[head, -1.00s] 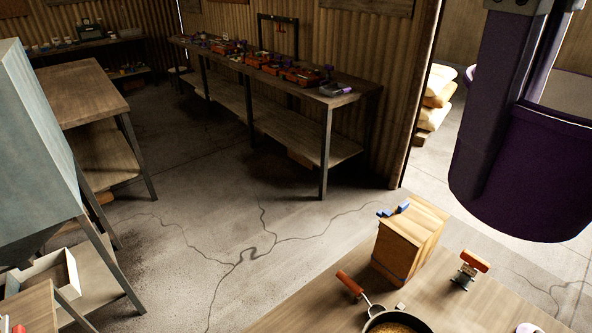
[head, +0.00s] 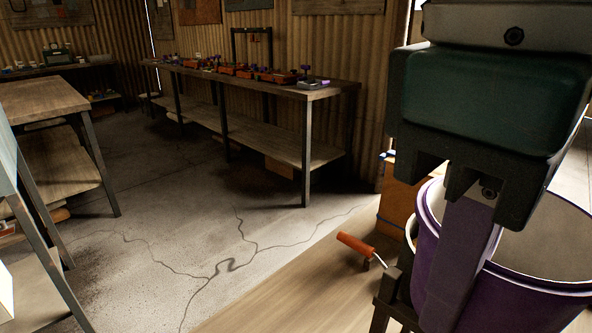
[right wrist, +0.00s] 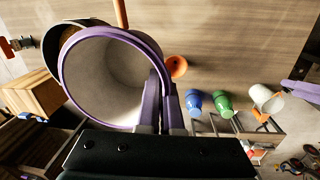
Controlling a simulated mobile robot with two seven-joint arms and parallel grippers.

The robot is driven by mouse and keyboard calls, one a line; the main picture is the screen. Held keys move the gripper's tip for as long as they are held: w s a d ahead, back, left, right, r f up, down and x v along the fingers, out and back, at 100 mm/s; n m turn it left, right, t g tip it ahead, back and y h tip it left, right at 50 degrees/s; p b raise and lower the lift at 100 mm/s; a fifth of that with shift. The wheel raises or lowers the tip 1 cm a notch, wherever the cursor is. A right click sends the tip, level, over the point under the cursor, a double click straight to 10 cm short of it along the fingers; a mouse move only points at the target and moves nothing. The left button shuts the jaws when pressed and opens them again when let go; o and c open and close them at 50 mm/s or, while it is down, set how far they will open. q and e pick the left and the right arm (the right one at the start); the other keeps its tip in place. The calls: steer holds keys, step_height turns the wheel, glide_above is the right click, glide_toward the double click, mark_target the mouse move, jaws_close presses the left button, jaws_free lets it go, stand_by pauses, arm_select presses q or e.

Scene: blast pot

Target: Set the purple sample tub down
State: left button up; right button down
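The purple sample tub (head: 532,292) is at the lower right of the head view, below my right gripper (head: 465,245). Its pale inside is empty in the right wrist view (right wrist: 108,80). My right gripper is shut on the tub's wall at the rim; its fingers also show in the right wrist view (right wrist: 167,100). The tub stands mouth up over the wooden bench (head: 275,285). Its base is hidden, so I cannot tell whether it touches the bench. My left gripper is not in view.
A pan (right wrist: 60,42) with brown contents lies close beside the tub, partly covered by it. A wooden box (right wrist: 35,93) is at the left. An orange cup (right wrist: 176,67), blue cup (right wrist: 193,101), green cup (right wrist: 223,102) and white mug (right wrist: 264,98) stand right. Bare bench lies above them.

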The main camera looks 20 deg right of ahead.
arm_select(q)
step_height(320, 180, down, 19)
steer(key=b, duration=1.6)
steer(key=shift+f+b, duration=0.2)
steer(key=shift+b, duration=0.2)
arm_select(e)
steer(key=shift+n, duration=0.5)
steer(key=f, duration=1)
steer(key=s+f, duration=0.1)
steer(key=f, duration=0.9)
steer(key=a+f, duration=0.1)
steer(key=f, duration=1)
steer(key=shift+s, duration=0.2)
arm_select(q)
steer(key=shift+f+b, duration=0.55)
arm_select(e)
steer(key=shift+f, duration=2.4)
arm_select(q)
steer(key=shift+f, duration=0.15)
arm_select(e)
steer(key=shift+f, duration=0.1)
steer(key=c, duration=1.6)
jaws_free()
steer(key=shift+f, duration=0.1)
steer(key=c, duration=1.1)
jaws_free()
